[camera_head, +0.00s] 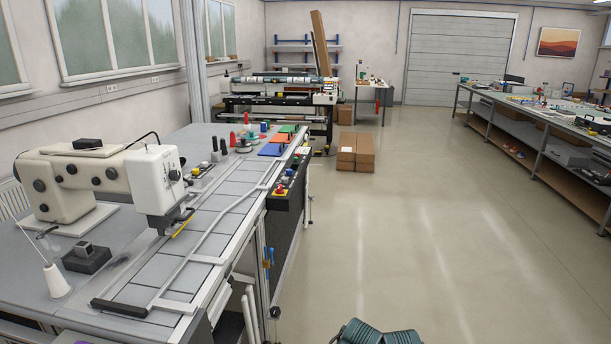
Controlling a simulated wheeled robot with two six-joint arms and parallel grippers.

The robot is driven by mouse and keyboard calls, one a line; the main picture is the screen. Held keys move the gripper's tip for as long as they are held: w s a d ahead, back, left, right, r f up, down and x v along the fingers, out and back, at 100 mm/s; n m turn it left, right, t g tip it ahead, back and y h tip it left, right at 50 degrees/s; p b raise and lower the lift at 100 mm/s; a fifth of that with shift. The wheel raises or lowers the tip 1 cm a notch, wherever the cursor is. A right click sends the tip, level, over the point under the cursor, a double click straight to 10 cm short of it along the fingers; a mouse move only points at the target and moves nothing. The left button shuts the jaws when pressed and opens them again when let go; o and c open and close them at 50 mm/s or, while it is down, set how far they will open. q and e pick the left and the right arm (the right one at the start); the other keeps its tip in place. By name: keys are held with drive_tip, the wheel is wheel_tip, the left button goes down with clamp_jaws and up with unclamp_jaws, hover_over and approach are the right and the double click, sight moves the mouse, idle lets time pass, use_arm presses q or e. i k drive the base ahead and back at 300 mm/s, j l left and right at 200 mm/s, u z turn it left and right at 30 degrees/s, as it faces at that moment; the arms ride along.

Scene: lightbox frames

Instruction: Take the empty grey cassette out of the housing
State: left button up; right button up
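I cannot make out a grey cassette or its housing for sure in the head view. A large dark-framed machine (280,99) with rollers across its top stands at the far middle. It is too small here to tell whether it holds a cassette. Neither of my grippers is in view.
A long table (30,265) with a cream sewing machine (160,187) fills the left. A long workbench (549,122) with many items runs along the right. Cardboard boxes (356,151) stand on the floor before the far machine.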

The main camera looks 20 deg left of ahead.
sight(83, 249)
drive_tip(key=i+l+u, duration=0.15)
drive_tip(key=u, duration=0.2)
drive_tip(key=i+l+u, duration=0.2)
drive_tip(key=u, duration=0.15)
drive_tip(key=i+l+u, duration=0.25)
drive_tip(key=u, duration=0.15)
drive_tip(key=i+l+u, duration=0.15)
drive_tip(key=l, duration=0.15)
drive_tip(key=i+l+u, duration=0.2)
drive_tip(key=l+u, duration=0.15)
drive_tip(key=l, duration=0.25)
